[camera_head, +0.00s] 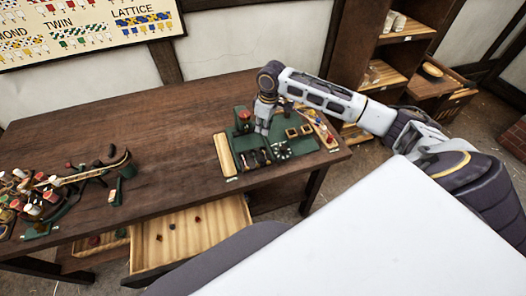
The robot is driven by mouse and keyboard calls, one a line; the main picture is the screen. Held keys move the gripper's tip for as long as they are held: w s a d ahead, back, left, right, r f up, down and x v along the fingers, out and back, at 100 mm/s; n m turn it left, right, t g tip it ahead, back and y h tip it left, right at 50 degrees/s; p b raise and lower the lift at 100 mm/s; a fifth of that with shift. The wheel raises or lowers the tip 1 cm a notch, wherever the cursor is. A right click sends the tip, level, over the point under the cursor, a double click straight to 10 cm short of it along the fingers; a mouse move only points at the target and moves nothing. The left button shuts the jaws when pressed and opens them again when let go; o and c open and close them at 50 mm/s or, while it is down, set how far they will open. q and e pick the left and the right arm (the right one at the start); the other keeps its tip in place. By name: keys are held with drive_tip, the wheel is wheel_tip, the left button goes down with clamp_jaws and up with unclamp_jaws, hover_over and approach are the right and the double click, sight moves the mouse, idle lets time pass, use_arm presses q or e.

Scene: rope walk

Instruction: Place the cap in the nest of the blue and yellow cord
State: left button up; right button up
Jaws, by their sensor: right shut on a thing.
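My right gripper (262,126) comes down from the upper right over the green board (228,138) on the table. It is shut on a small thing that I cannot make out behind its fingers. I cannot tell whether this is the cap. Wooden square frames (299,131) sit on the board to the right of the gripper, and a dark ring with pale marks (282,150) lies just below and right of it. No blue and yellow cord can be told apart at this size, so I cannot pick out its nest. My left gripper is not in view.
A pale wooden bar (224,155) edges the board's left side. Bobbins and cord gear (40,195) crowd the table's left end. The table middle (165,130) is clear. An open drawer (205,232) with small pieces juts out in front. Shelves (400,75) stand behind right.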

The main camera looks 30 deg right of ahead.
drive_tip(key=shift+f, duration=0.1)
drive_tip(key=shift+f, duration=3.05)
drive_tip(key=shift+f, duration=0.15)
drive_tip(key=shift+f+p, duration=0.4)
drive_tip(key=shift+f, duration=1.35)
drive_tip(key=shift+f, duration=0.55)
drive_tip(key=o, duration=0.8)
